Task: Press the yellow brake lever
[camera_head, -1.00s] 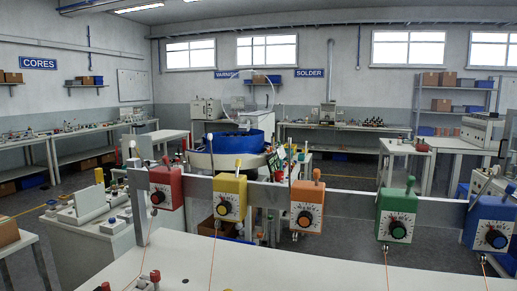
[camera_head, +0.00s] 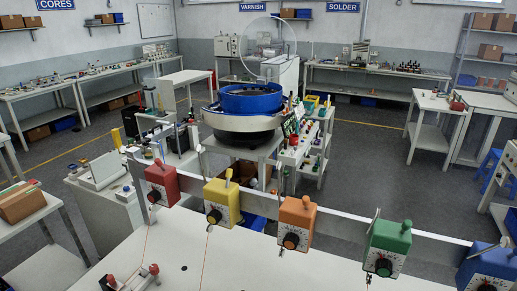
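A yellow box (camera_head: 222,205) with a black dial hangs on a grey rail in the head view, left of the middle. A small yellow lever (camera_head: 229,174) stands upright on top of it. A thin metal arm rises just left of the box. A thin cord runs down from the box toward the white table. Neither of my grippers shows in the view, and nothing is seen touching the yellow lever.
Red (camera_head: 161,184), orange (camera_head: 296,222), green (camera_head: 386,247) and blue (camera_head: 487,268) boxes share the grey rail (camera_head: 341,224). Below is a white tabletop (camera_head: 230,262) with a red-knobbed fixture (camera_head: 132,278). A blue bowl (camera_head: 251,99) stands behind.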

